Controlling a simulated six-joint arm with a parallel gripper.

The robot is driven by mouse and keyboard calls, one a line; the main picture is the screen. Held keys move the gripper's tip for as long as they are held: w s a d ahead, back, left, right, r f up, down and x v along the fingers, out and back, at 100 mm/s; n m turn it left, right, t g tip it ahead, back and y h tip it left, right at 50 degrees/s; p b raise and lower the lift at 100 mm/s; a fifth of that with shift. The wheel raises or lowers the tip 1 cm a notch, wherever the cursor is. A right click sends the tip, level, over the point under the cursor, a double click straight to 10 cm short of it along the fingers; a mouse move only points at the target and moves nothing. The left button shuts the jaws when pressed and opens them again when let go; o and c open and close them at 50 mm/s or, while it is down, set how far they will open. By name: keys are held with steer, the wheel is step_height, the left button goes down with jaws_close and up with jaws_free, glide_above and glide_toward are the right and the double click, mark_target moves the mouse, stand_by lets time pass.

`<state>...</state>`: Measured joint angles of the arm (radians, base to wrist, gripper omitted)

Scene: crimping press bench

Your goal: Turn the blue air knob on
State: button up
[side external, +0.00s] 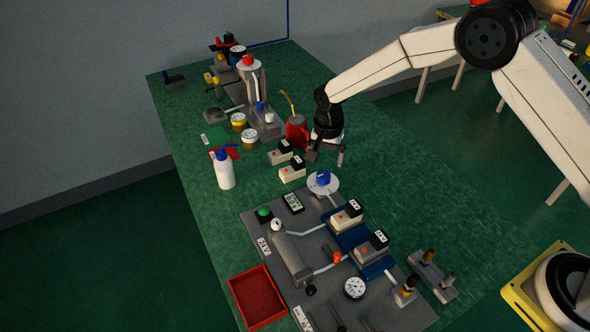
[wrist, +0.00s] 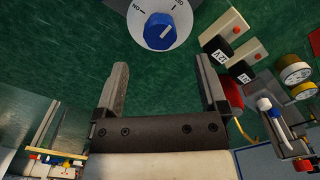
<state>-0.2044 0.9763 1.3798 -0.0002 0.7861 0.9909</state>
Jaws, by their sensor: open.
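The blue air knob (side external: 323,177) sits on a round white dial plate at the near part of the bench, on the edge of the grey press plate. In the wrist view the blue knob (wrist: 159,31) shows at the top with a pale pointer line slanting up to the right; the dial lettering is partly cut off. My gripper (side external: 326,155) is above the bench, behind the knob and apart from it. In the wrist view my gripper (wrist: 162,78) has its two fingers spread wide with nothing between them, and the knob lies beyond the fingertips.
Two white blocks with black labelled caps (side external: 292,170) stand left of the knob. A red can (side external: 297,132) stands close to my gripper. Two similar blocks on blue bases (side external: 347,217) stand on the grey plate (side external: 327,272). The green bench right of the knob is clear.

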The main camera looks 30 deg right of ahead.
mark_target(324, 174)
steer(key=shift+f, duration=3.1)
jaws_close()
